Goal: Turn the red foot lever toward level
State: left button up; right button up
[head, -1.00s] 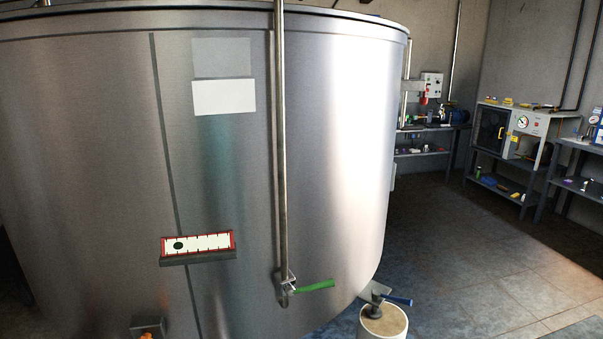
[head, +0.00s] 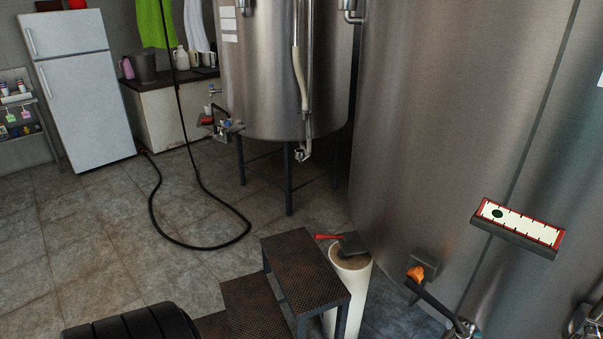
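The red foot lever (head: 327,237) is small in the head view, right of the lower middle. It points left from a dark grey plate (head: 354,244) on top of a pale cylindrical tank foot (head: 349,289). The lever's exact tilt is hard to tell from this angle. The foot stands under the edge of the big steel tank (head: 430,130), and dark steps hide part of its left side. Neither of my grippers shows, and nothing is seen touching the lever.
Dark metal steps (head: 302,263) stand close to the foot. A bracket with an orange handle (head: 416,273) and a level gauge (head: 518,226) are on the tank at right. A black hose (head: 207,247) loops on the tiles; open floor lies left. A black ribbed object (head: 135,325) is at bottom left.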

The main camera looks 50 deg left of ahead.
aim_at(326, 237)
jog(key=u, duration=1.45)
